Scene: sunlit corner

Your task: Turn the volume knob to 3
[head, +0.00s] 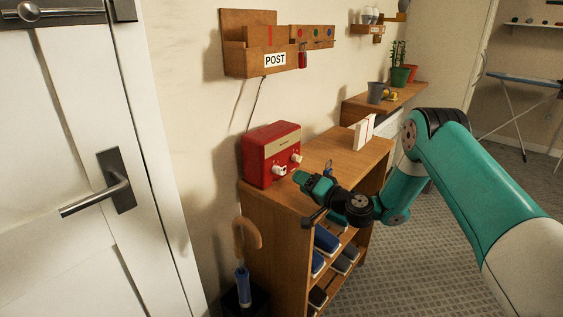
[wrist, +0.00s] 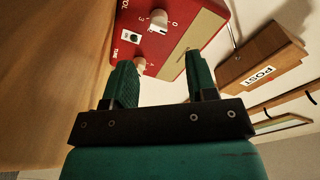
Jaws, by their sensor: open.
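The red radio (head: 270,155) stands on the wooden cabinet and also shows in the wrist view (wrist: 192,22), turned on its side. The white volume knob (wrist: 158,22), with the digits 0 and 3 near it, is at the top of the wrist view; it is the left knob in the head view (head: 280,170). The tuning knob (wrist: 140,65), by the TUNE label, is the right one (head: 297,159). My gripper (wrist: 160,68) is open and empty. The tuning knob shows between its fingers, toward the left one; contact cannot be told. The volume knob's exact setting is unclear.
The cabinet top (head: 345,160) holds a small white upright object (head: 364,133) and a blue item (head: 328,167). A POST letter rack (head: 262,45) hangs above the radio. An umbrella (head: 244,250) stands left of the cabinet, near the door (head: 75,150).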

